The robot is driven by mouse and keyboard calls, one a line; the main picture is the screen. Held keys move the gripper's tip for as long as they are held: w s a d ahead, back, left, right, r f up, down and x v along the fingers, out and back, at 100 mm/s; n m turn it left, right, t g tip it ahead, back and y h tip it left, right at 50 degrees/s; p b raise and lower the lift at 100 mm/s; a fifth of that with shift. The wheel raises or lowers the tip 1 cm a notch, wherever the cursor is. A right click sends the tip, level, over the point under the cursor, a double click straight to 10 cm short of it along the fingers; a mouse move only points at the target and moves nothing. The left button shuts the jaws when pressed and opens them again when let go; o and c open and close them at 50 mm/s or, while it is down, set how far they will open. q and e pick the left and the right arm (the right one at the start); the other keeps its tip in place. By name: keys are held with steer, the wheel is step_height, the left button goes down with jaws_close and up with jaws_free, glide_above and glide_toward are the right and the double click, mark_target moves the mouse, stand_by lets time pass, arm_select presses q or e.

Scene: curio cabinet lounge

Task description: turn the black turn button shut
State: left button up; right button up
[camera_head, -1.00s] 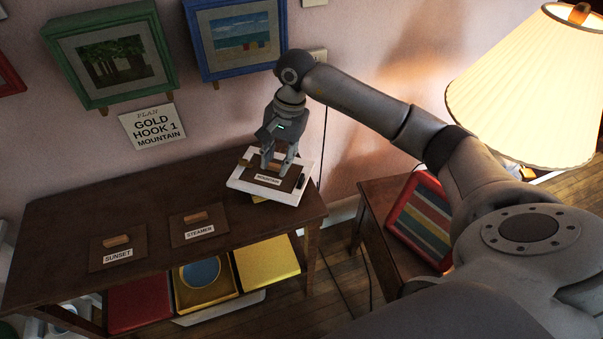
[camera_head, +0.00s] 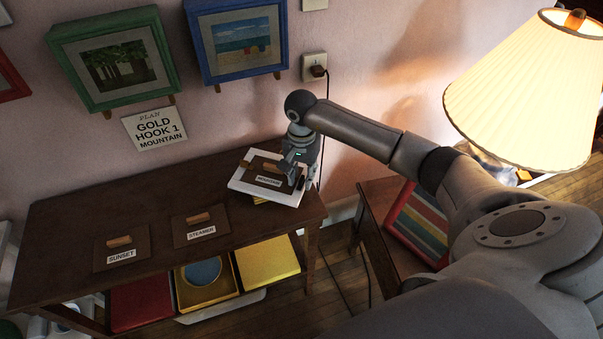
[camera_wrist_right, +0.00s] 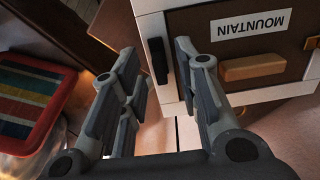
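The black turn button (camera_wrist_right: 158,61) shows in the right wrist view on the white frame (camera_wrist_right: 179,22), lying lengthwise along its rim and not across the brown back panel (camera_wrist_right: 203,54). The panel bears a MOUNTAIN label and a wooden block. In the head view the white frame (camera_head: 240,185) lies on the dark table's right end; my gripper hides the button there. My right gripper (camera_wrist_right: 154,58) is open, its fingers on either side of the button in the picture; I cannot tell whether they touch it. My left gripper is not in view.
A brass-coloured turn button (camera_wrist_right: 313,43) sits at the panel's other side. SUNSET (camera_head: 121,252) and STEAMER (camera_head: 200,226) panels lie on the dark table (camera_head: 75,210). A striped picture (camera_head: 420,225) leans right, below a lamp (camera_head: 525,90). The wall socket (camera_head: 315,66) is behind my arm.

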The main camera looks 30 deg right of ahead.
steer(key=shift+f, duration=0.1)
jaws_close()
